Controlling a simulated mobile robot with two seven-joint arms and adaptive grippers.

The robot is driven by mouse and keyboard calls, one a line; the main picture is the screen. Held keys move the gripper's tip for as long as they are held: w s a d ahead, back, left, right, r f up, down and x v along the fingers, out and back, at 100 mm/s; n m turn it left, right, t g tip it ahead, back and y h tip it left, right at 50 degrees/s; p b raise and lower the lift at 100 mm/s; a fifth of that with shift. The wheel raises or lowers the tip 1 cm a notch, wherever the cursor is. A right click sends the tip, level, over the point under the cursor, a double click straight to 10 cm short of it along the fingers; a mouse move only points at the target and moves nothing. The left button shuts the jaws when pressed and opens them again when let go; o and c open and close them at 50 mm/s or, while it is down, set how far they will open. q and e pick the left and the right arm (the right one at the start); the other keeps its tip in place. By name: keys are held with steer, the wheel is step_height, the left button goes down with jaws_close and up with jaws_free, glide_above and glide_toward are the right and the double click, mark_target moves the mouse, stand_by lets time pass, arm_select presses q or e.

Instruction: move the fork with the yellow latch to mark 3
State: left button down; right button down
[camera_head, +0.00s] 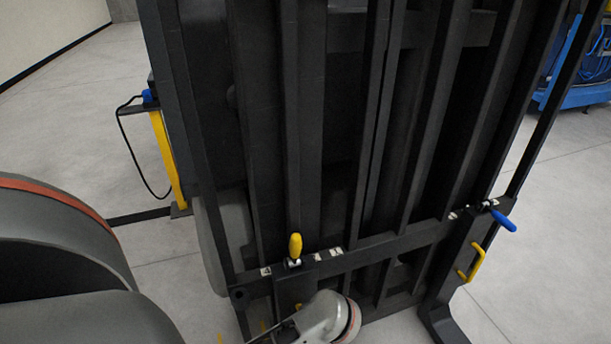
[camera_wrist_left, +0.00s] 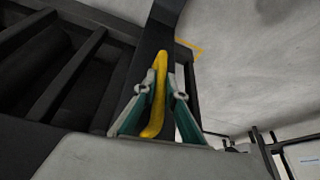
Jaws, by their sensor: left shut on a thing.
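The fork with the yellow latch (camera_head: 286,291) hangs on the left part of the dark carriage bar (camera_head: 390,246). Its yellow latch (camera_head: 295,245) stands upright above the bar, between a white mark plate (camera_head: 265,271) on its left and further small mark plates (camera_head: 328,254) on its right. The digits are too small to read surely. My left gripper is low in front of this fork in the head view, its fingers mostly hidden. In the left wrist view, my left gripper (camera_wrist_left: 161,92) is shut on a yellow handle (camera_wrist_left: 161,66). My right gripper is not in view.
A second fork (camera_head: 452,285) with a blue latch (camera_head: 502,220) and yellow handle (camera_head: 475,262) hangs at the right. The dark mast (camera_head: 290,110) rises behind the bar. A yellow post (camera_head: 168,160) with a black cable stands left. Grey floor (camera_head: 560,230) lies open at right.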

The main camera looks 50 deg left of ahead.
arm_select(q)
steer(key=c, duration=2.1)
jaws_free()
steer(key=shift+w, duration=0.15)
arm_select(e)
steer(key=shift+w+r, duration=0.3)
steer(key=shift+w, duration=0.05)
arm_select(q)
steer(key=shift+d, duration=0.1)
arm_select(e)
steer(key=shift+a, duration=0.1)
arm_select(q)
steer(key=shift+v, duration=3.75)
